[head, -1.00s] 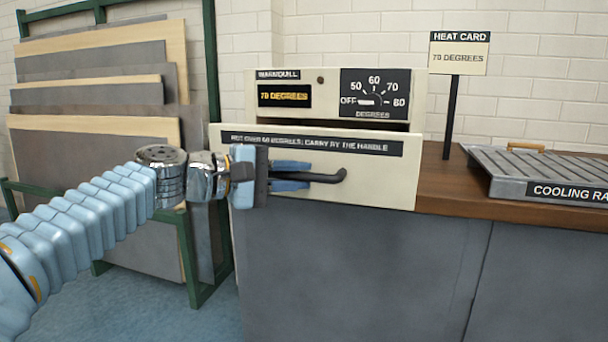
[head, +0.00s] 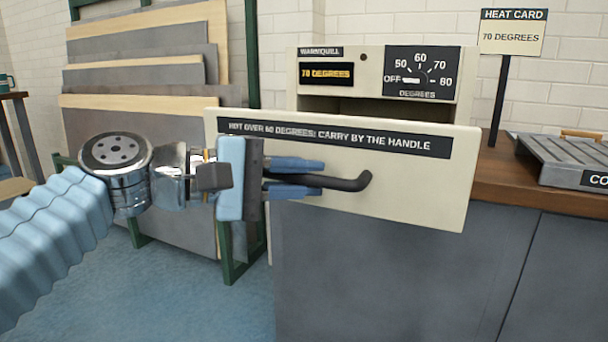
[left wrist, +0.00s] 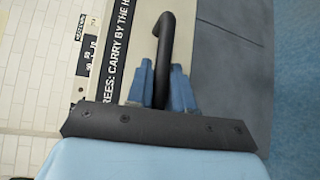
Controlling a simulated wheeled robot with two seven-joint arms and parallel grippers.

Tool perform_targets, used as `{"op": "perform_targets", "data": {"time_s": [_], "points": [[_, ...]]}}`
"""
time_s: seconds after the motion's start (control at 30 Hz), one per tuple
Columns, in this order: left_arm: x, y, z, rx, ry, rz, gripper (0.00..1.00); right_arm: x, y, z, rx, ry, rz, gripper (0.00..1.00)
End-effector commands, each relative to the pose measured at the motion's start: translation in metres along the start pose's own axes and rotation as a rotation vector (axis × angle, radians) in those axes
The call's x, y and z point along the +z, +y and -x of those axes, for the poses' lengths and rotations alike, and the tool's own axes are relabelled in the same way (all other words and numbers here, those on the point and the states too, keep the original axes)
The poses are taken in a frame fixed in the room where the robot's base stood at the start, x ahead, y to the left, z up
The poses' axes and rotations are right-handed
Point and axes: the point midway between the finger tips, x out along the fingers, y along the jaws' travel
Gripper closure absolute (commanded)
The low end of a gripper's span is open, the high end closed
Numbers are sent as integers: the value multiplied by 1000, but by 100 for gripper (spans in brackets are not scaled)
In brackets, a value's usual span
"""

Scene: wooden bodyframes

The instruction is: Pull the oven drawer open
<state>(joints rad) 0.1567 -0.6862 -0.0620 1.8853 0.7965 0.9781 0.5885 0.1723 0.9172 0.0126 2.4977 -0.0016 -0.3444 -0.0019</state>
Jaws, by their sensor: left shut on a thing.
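The oven (head: 375,72) stands on the counter, with a display and a dial on its front. Its cream drawer front (head: 420,185) stands out from the oven body, with a dark gap above it. The drawer's black bar handle (head: 350,183) runs across the front. My left gripper (head: 310,178) is shut on the left part of the handle, its blue fingers above and below the bar. In the left wrist view the fingers (left wrist: 162,85) sit on both sides of the handle (left wrist: 165,35). My right gripper is not in view.
A grey cooling rack (head: 570,160) lies on the wooden counter (head: 495,185) at the right. A heat card sign (head: 513,32) reads 70 degrees. A green rack with boards (head: 145,100) stands at the left. Blue floor (head: 190,290) is free in front.

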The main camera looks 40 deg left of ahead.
Motion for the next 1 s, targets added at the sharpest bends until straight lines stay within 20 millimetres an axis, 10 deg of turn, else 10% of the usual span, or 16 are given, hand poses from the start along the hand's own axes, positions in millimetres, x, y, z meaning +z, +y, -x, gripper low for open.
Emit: {"op": "perform_targets", "data": {"time_s": [0.17,0.2,0.33,0.67,1.0], "points": [[-1,-1,0,-3,0,1,100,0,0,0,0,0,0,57],[-1,-1,0,-3,0,1,76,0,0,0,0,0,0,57],[0,-1,0,-2,0,1,58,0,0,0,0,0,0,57],[0,0,4,0,0,0,58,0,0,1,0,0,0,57],[0,2,74,3,2,-1,58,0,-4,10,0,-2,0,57]]}}
